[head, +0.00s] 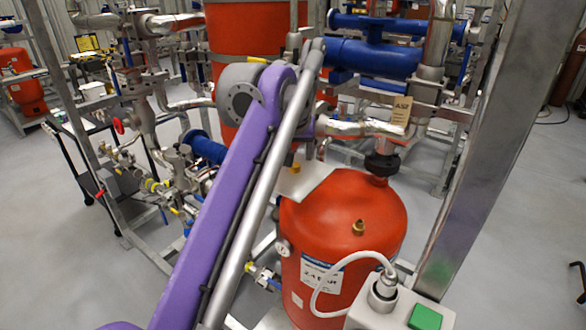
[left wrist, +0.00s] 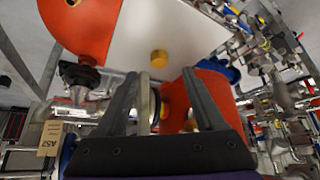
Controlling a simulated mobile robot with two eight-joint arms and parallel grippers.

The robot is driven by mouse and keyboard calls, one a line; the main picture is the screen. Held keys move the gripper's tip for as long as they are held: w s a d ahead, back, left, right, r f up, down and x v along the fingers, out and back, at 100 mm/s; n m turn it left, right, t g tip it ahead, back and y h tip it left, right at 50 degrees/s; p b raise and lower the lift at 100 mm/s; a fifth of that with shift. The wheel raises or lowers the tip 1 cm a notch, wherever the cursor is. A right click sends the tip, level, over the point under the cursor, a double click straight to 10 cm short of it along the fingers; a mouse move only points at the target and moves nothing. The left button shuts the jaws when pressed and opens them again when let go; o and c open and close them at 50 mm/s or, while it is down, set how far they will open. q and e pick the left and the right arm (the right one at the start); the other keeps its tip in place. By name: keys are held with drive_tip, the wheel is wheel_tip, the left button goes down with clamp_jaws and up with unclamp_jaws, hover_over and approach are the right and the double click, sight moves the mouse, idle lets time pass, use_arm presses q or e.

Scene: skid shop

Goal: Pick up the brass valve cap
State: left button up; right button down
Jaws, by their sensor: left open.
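A small brass valve cap (head: 295,168) stands on a pale flat plate (head: 312,182) beside the red tank's top in the head view. In the left wrist view the cap (left wrist: 159,57) is on the pale plate (left wrist: 200,32), just past my fingertips and roughly centred between them. My left gripper (left wrist: 159,78) is open, with nothing between its fingers; it is apart from the cap as far as I can tell. In the head view my own purple arm hides this gripper. My right gripper is in neither view.
A red tank (head: 340,235) with another brass fitting (head: 358,227) on its dome stands close to the plate. A metal post (head: 480,150) rises at the right. Pipes and a blue cylinder (head: 372,58) crowd behind.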

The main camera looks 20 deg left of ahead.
sight(294, 165)
use_arm(q)
drive_tip(key=x, duration=0.6)
drive_tip(key=shift+w+b, duration=0.15)
drive_tip(key=shift+b, duration=0.2)
drive_tip(key=shift+r, duration=0.1)
clamp_jaws()
